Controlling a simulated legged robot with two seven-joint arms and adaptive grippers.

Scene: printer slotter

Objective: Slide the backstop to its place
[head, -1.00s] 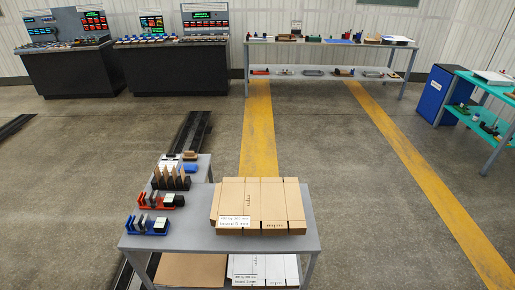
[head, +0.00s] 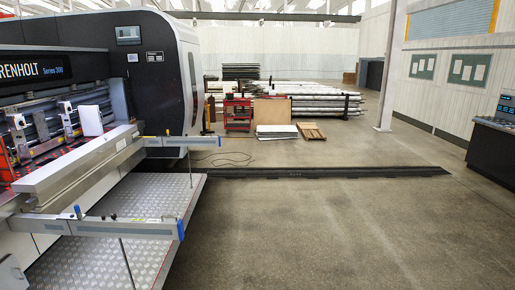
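A long grey metal beam (head: 80,168), which looks like the backstop, lies along the front of the printer slotter (head: 85,75) at the left. Two grey rails reach out to the right from the machine, a far rail (head: 180,142) and a near rail (head: 110,228). Both have blue end pieces, and small blue handles stand near them. The beam sits at the machine end of the rails. Neither of my grippers is in view.
A metal tread-plate platform (head: 110,255) lies under the rails. A dark floor track (head: 320,173) crosses the floor behind. A console (head: 495,130) is at the right edge. The concrete floor at centre and right is clear.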

